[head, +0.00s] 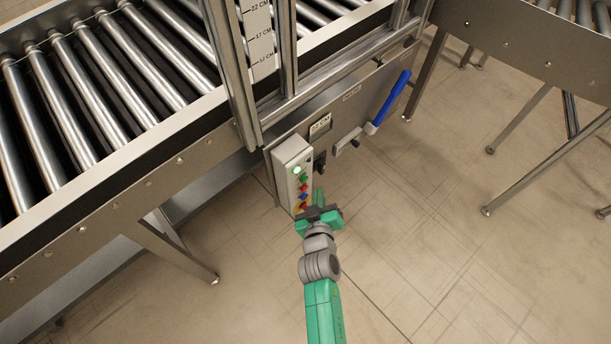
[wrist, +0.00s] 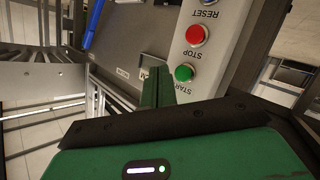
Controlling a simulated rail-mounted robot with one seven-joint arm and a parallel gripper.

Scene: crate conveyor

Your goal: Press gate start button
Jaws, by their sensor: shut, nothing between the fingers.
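The green start button (wrist: 184,72) is on a pale button panel (wrist: 232,52), with the word START beside it in the wrist view. In the head view the green button (head: 304,178) is near the top of the panel (head: 284,163), under a lit lamp (head: 296,169). My gripper (wrist: 158,78) is shut and empty. Its fingers reach toward the machine just left of the green button in the wrist view; I cannot tell whether they touch anything. In the head view my gripper (head: 318,196) is at the right of the panel's lower buttons.
A red stop button (wrist: 195,35) sits next to the green one, with a reset button (wrist: 207,2) beyond. A blue-handled lever (head: 392,98) and a small display (head: 320,126) are on the frame. Roller conveyors (head: 110,75) stand behind. The floor (head: 430,240) in front is clear.

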